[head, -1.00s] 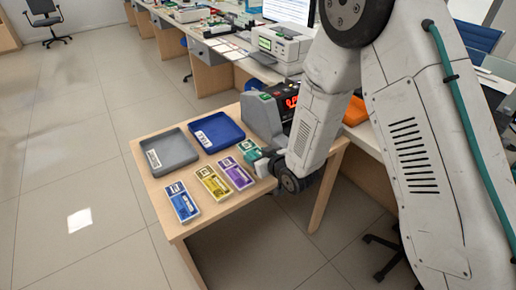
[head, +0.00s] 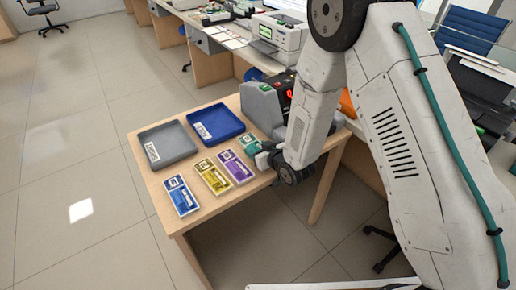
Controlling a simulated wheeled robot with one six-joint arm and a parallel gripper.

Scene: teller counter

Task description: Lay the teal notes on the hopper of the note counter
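The teal notes (head: 250,145) lie on the wooden counter at the right end of a row of banded notes, partly hidden by my gripper. The note counter (head: 262,106) is a grey machine with a red display and green and red buttons, standing behind the teal notes. My arm hides its right side, and I cannot make out its hopper clearly. My gripper (head: 265,160) is low over the counter's right edge, right at the near end of the teal notes. Its fingers are mostly hidden, so I cannot tell whether it grips them.
Purple notes (head: 236,167), yellow notes (head: 211,177) and blue notes (head: 181,196) lie left of the teal ones. A grey tray (head: 167,144) and a blue tray (head: 216,127) stand behind them. A white printer-like machine (head: 282,37) is on the desk beyond.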

